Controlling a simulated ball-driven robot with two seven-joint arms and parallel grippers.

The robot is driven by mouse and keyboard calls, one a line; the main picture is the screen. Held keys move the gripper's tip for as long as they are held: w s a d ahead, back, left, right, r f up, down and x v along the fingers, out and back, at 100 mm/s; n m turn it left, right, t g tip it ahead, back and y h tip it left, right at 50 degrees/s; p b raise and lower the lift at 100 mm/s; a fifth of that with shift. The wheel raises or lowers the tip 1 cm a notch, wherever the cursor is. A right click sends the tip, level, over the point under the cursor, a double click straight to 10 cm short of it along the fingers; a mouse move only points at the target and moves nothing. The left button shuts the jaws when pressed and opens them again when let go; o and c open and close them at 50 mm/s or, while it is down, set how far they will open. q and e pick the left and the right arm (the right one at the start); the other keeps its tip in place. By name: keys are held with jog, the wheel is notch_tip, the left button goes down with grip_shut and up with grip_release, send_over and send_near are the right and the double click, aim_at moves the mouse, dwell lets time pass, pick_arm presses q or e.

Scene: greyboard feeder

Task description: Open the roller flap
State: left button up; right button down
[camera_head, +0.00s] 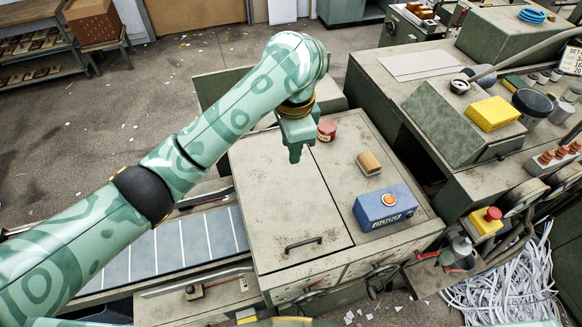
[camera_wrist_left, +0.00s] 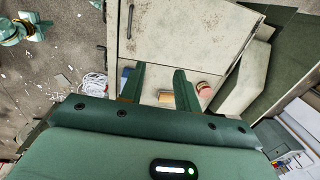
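The roller flap (camera_head: 285,195) looks like the pale, scuffed panel on the left of the feeder's top. It lies flat and closed, with a dark bar handle (camera_head: 303,244) near its front edge. In the left wrist view the flap (camera_wrist_left: 185,40) fills the top middle, and its handle (camera_wrist_left: 130,20) is at the upper left. My left gripper (camera_head: 295,155) hangs above the back of the flap, away from the handle. In the left wrist view its two fingers (camera_wrist_left: 160,70) are apart with nothing between them.
Right of the flap stand a red tin (camera_head: 326,130), a wooden block (camera_head: 368,163) and a blue box (camera_head: 384,207). Handwheels (camera_head: 381,276) are on the front. A slatted board (camera_head: 170,248) lies to the left. Paper strips (camera_head: 505,285) heap on the floor at right.

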pick_arm(q)
notch_tip(320, 180, up, 8)
jog(key=shift+s+d+f, duration=0.15)
jog(key=shift+s, duration=0.1)
